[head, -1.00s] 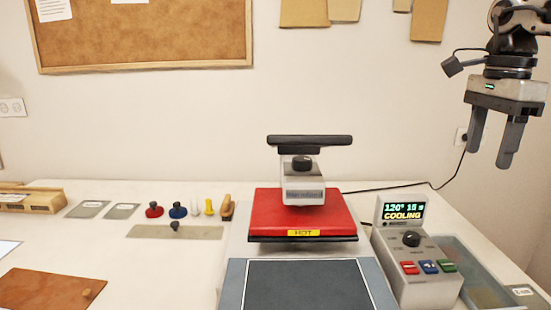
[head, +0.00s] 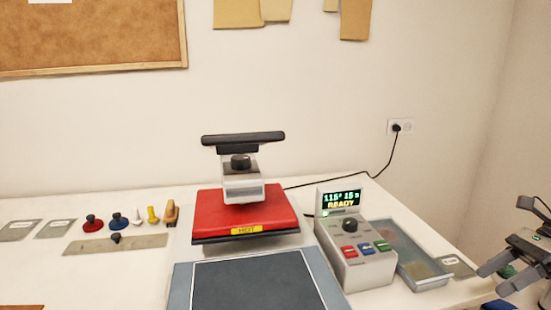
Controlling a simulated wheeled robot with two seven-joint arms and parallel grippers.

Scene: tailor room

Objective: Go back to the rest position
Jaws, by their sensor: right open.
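My right gripper (head: 497,281) is at the lower right edge of the head view, low beside the table's right end. Its two dark fingers are apart with nothing between them, and part of the arm is cut off by the frame. My left gripper is not in view. The heat press stands on the table with its red upper plate (head: 245,212) tilted over the dark lower plate (head: 255,288). A yellow label on the red plate reads HOT. The control box (head: 355,255) shows 115° and READY on its screen.
Red and blue knobbed tools (head: 118,222), other small tools and a flat metal strip (head: 140,243) lie left of the press. A cable runs to the wall outlet (head: 399,127).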

